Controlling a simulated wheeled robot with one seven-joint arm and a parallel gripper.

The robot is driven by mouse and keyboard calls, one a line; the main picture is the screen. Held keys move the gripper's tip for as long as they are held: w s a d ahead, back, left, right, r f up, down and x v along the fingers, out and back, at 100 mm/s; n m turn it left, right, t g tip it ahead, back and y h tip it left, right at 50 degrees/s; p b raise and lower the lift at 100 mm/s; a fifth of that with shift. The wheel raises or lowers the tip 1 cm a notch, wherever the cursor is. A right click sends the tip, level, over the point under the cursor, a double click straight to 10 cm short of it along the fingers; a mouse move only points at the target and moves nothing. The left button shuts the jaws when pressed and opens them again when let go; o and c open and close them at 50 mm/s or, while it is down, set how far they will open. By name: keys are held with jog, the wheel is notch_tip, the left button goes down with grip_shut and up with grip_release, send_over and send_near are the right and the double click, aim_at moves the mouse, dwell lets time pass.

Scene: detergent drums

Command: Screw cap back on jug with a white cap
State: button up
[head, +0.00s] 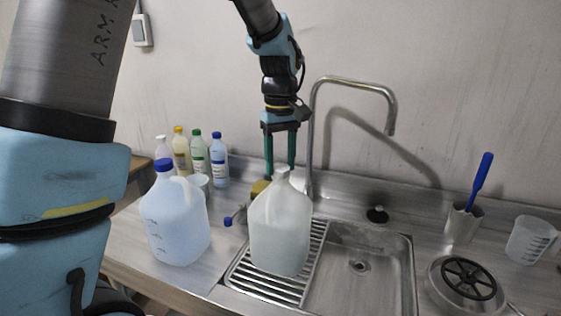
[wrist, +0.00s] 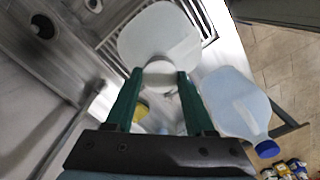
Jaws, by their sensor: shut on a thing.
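The jug with a white cap (head: 281,232) stands upright on the slatted drain rack left of the sink basin. In the wrist view the jug (wrist: 160,32) lies straight ahead of my fingers. The white cap (wrist: 160,76) sits between the two green fingertips, at the jug's neck; whether it is seated on the thread cannot be told. My gripper (head: 281,170) points down over the jug's top and is shut on the cap. It also shows in the wrist view (wrist: 160,80). In the head view the cap (head: 282,172) is small.
A jug with a blue cap (head: 176,222) stands close on the left. Several bottles (head: 200,155) stand behind it. A tall faucet (head: 312,125) rises just right of my gripper. The sink basin (head: 340,295) is empty. A cup with a blue brush (head: 463,222) stands at right.

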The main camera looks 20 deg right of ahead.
grip_shut()
jog(key=m, duration=0.3)
jog(key=shift+f, duration=0.1)
jog(key=m, duration=0.2)
jog(key=shift+m, duration=0.3)
jog(key=shift+m, duration=0.8)
jog(key=m, duration=0.4)
